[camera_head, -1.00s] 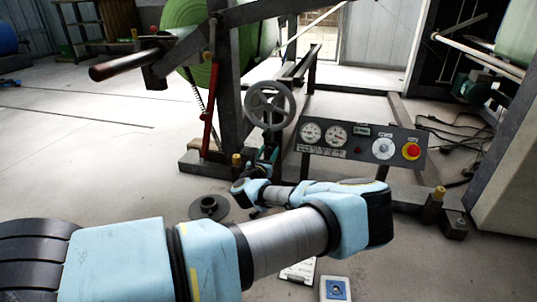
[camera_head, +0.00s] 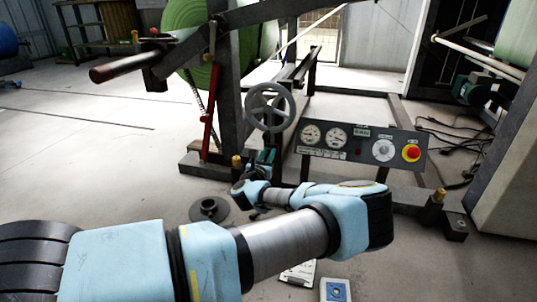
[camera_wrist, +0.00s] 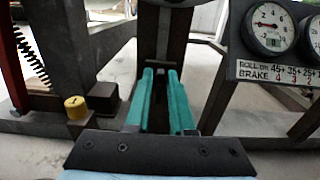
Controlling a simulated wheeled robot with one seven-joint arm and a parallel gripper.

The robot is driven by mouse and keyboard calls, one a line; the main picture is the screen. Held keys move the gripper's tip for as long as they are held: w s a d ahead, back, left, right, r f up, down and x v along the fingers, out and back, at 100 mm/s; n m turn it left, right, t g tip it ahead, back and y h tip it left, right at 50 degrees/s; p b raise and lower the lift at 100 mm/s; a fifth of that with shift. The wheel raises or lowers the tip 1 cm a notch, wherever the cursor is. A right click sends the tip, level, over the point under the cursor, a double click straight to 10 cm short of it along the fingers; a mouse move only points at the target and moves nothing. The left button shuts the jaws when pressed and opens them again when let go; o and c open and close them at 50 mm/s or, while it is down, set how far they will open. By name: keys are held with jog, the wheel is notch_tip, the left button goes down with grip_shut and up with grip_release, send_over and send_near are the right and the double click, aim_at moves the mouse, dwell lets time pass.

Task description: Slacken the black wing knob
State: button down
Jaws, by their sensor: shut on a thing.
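My gripper (camera_wrist: 162,74) has two teal fingers, closed around a small dark piece between their tips in the wrist view. That piece, in the place of the black wing knob (camera_wrist: 161,71), is mostly hidden by the fingers, so its wings and angle cannot be made out. It sits in front of a dark upright post (camera_wrist: 163,45). In the head view my gripper (camera_head: 267,158) is small and partly covered, just below the grey handwheel (camera_head: 269,107); the knob cannot be made out there.
A control panel with gauges (camera_head: 360,142) and a red button stands close on the right. A yellow-capped post (camera_wrist: 76,106) stands left of the fingers. A red lever (camera_head: 209,108) is at left. A round dark base (camera_head: 209,209) lies on the floor.

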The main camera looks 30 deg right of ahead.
jog(key=shift+n, duration=0.3)
